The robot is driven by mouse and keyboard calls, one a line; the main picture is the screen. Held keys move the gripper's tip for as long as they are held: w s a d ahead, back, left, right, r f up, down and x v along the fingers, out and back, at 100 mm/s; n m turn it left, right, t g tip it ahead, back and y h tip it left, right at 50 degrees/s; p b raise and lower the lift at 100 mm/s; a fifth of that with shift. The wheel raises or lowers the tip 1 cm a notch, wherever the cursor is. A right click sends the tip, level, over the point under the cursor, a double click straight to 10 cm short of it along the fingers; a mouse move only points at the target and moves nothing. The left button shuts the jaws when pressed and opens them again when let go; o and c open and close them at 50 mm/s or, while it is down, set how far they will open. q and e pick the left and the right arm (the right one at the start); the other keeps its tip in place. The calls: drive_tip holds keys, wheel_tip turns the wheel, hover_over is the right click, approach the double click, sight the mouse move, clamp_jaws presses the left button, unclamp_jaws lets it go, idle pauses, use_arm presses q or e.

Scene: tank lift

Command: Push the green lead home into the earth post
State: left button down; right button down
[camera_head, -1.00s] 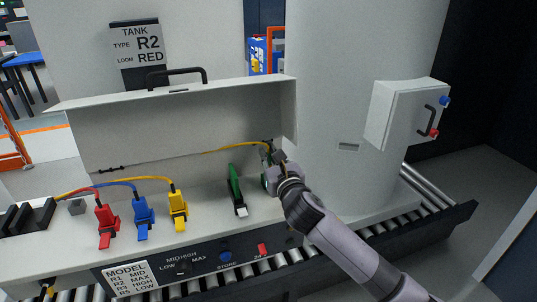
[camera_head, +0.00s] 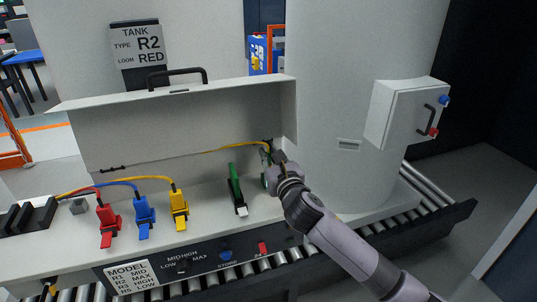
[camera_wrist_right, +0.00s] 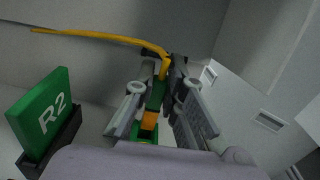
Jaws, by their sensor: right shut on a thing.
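My right gripper (camera_wrist_right: 160,105) reaches the far right end of the white console and is shut on the green lead's plug (camera_wrist_right: 154,97). The yellow lead cable (camera_wrist_right: 100,37) runs left from the plug along the back panel; it also shows in the head view (camera_head: 235,148). Below the plug, an orange band (camera_wrist_right: 149,121) and a green part (camera_wrist_right: 146,136), seemingly the earth post, show in line between the fingers. In the head view my gripper (camera_head: 270,155) covers most of the plug and post. How deep the plug sits cannot be told. My left gripper is not in view.
Red (camera_head: 107,222), blue (camera_head: 144,214) and yellow (camera_head: 178,206) plugs sit further left. The raised lid (camera_head: 175,95) is behind, and the white tank column (camera_head: 340,120) is close on the right.

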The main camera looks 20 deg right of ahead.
drive_tip(key=shift+p, duration=0.35)
drive_tip(key=shift+f+b, duration=1.2)
drive_tip(key=shift+f, duration=0.9)
drive_tip(key=c, duration=1.6)
unclamp_jaws()
drive_tip(key=s, duration=1.2)
drive_tip(key=shift+d+r, duration=0.1)
drive_tip(key=shift+d, duration=0.1)
drive_tip(key=shift+s, duration=0.1)
